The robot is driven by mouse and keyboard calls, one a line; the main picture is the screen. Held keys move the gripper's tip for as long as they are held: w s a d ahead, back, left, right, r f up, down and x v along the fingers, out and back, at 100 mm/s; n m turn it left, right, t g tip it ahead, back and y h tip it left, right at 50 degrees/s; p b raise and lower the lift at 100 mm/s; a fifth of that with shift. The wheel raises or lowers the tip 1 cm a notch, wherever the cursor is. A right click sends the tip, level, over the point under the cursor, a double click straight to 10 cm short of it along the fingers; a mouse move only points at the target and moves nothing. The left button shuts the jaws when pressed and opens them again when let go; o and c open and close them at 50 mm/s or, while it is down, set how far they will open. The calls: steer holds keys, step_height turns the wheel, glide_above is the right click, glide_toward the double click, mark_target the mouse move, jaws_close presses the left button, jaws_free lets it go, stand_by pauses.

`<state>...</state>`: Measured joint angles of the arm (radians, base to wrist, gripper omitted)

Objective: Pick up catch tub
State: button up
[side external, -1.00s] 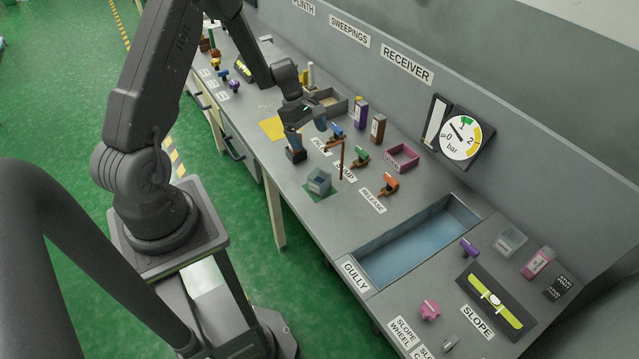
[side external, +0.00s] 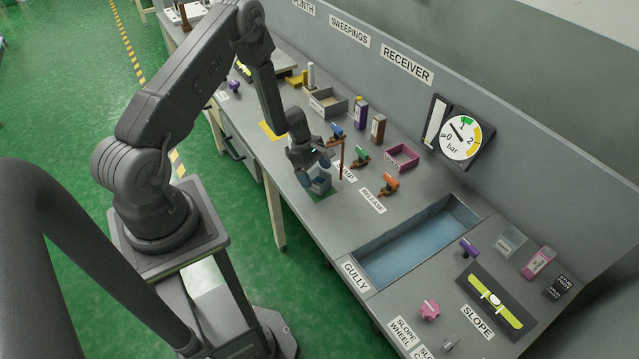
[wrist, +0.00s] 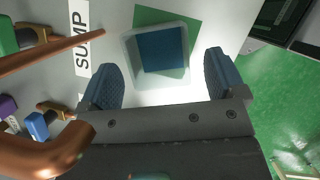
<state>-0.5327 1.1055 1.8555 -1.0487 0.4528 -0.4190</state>
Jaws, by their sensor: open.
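The catch tub (side external: 319,184) is a small, pale see-through square tub with a blue inside. It stands on a green square (side external: 326,196) on the bench. In the wrist view the tub (wrist: 159,56) lies just beyond the fingertips, and the green square (wrist: 150,15) shows around it. My gripper (side external: 313,171) is just above the tub in the side view and partly hides it. In the wrist view my gripper (wrist: 164,75) is open, its blue-grey fingers spread wider than the tub, with nothing between them. I cannot tell the exact height gap.
A copper pipe (wrist: 50,55) runs close to the left finger, by the SUMP label (wrist: 81,40). Blue (side external: 337,131), green (side external: 361,155) and orange (side external: 391,182) valve handles stand nearby. A sunken blue basin (side external: 415,245) lies to the right.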

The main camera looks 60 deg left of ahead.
mark_target(318, 180)
steer(key=x, duration=0.3)
steer(key=shift+a+f, duration=0.1)
steer(key=shift+f, duration=0.1)
steer(key=c, duration=1.1)
steer(key=shift+r, duration=0.1)
